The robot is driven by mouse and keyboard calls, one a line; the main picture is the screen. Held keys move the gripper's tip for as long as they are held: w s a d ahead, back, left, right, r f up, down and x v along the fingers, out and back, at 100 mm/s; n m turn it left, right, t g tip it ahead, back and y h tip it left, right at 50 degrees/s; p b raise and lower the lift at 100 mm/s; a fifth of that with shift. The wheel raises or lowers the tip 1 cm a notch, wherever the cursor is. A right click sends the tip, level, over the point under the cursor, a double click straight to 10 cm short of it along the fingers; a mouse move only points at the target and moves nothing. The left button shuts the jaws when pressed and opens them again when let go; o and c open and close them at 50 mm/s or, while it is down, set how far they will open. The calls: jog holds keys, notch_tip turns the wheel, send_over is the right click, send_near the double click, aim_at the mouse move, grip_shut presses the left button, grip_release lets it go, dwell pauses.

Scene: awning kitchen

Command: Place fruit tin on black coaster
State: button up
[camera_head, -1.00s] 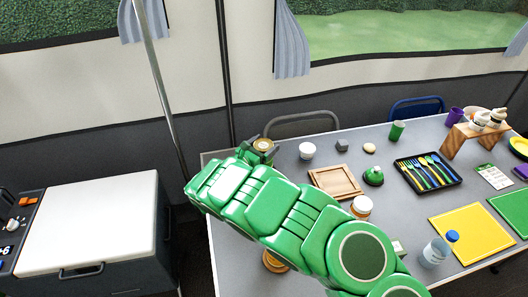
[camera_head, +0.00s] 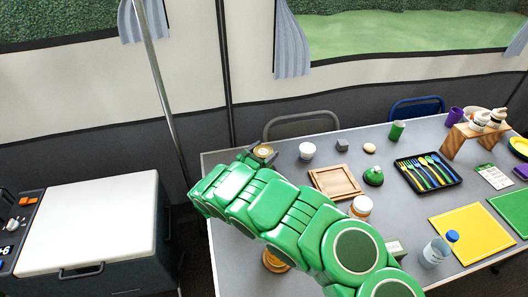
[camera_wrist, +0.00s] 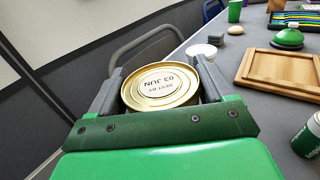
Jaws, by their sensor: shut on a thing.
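The fruit tin, a round gold tin with a printed white label, is in my gripper in the wrist view (camera_wrist: 162,86); its top also shows in the head view (camera_head: 264,151). My gripper (camera_wrist: 158,84) is shut around the tin's sides, near the far left corner of the table in the head view (camera_head: 262,155). I cannot make out a black coaster for certain. A small dark grey square stack (camera_head: 342,145) stands on the table to the right of the tin; it also shows in the wrist view (camera_wrist: 235,28). My arm hides part of the table.
A white cup (camera_head: 307,151) stands just right of my gripper. A wooden tray (camera_head: 336,182), a green domed item (camera_head: 373,176) and a black cutlery tray (camera_head: 428,172) lie farther right. A chair back (camera_head: 300,121) rises behind the table's far edge.

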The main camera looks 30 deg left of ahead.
jog(key=o, duration=1.3)
jog(key=shift+s+r, duration=0.15)
jog(key=s, duration=0.4)
jog(key=s+a, duration=0.1)
jog(key=s, duration=0.2)
jog(key=s+a, duration=0.1)
jog(key=s, duration=0.3)
jog(key=shift+s, duration=0.3)
